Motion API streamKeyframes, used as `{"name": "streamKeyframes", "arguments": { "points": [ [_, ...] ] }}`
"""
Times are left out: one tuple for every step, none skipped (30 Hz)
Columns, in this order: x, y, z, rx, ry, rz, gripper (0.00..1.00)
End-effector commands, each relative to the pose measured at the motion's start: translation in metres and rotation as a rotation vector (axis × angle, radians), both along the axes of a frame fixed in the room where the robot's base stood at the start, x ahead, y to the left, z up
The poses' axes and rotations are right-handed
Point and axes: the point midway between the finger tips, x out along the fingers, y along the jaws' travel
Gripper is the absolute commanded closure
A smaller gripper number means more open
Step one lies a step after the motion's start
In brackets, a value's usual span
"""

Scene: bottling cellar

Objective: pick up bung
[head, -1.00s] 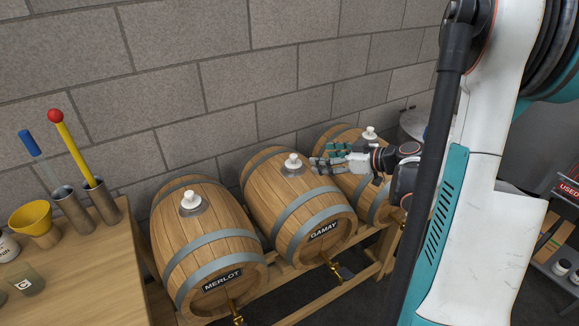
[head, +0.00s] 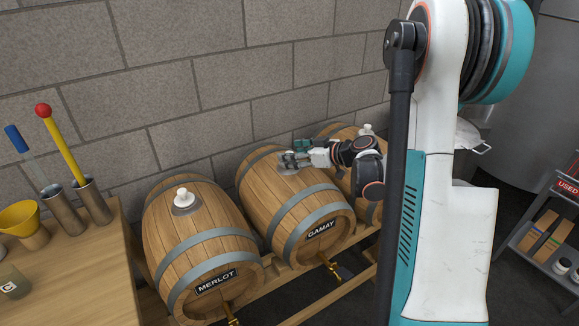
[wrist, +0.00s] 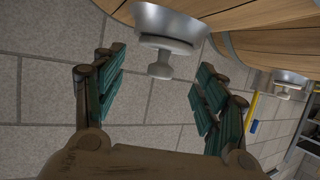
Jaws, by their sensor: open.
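White bungs sit in metal collars on top of the wooden barrels. My gripper (head: 292,160) is at the top of the GAMAY barrel (head: 280,195), and its fingers largely hide that barrel's bung in the head view. In the wrist view my open fingers stand on either side of this bung (wrist: 160,66), which shows between them, seated in its collar (wrist: 172,24). A gap shows on both sides of it. The MERLOT bung (head: 184,197) is seated at left. Another bung (head: 366,129) is on the rear right barrel (head: 340,130).
The MERLOT barrel (head: 190,240) stands at left, on a wooden rack with the others. A table (head: 95,265) at far left holds metal cups with tools and a yellow funnel (head: 20,218). A block wall (head: 230,70) runs close behind. Shelving (head: 535,245) stands at right.

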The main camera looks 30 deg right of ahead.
Motion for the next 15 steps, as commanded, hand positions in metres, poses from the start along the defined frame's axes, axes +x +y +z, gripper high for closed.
{"name": "streamKeyframes", "arguments": {
  "points": [
    [0.007,0.004,-0.006,0.0,0.0,0.002,0.34],
    [0.01,0.005,-0.007,0.0,0.0,0.001,0.34],
    [0.014,0.007,-0.008,0.0,0.0,0.001,0.34],
    [0.016,0.008,-0.009,0.0,0.0,0.001,0.34],
    [0.017,0.008,-0.009,0.0,0.0,0.001,0.34],
    [0.018,0.008,-0.009,-0.001,0.0,0.0,0.34],
    [0.018,0.008,-0.009,-0.001,0.0,0.0,0.34],
    [0.018,0.008,-0.009,0.0,0.0,-0.001,0.34],
    [0.018,0.008,-0.008,0.0,0.0,-0.001,0.34],
    [0.018,0.008,-0.008,0.0,0.0,-0.001,0.34],
    [0.018,0.008,-0.008,0.0,0.0,-0.001,0.34],
    [0.017,0.008,-0.008,0.0,0.0,-0.001,0.41],
    [0.017,0.008,-0.008,0.0,0.0,-0.001,0.48],
    [0.017,0.008,-0.008,0.0,0.0,-0.001,0.55],
    [0.017,0.008,-0.008,0.0,0.0,-0.001,0.64]
  ]
}}
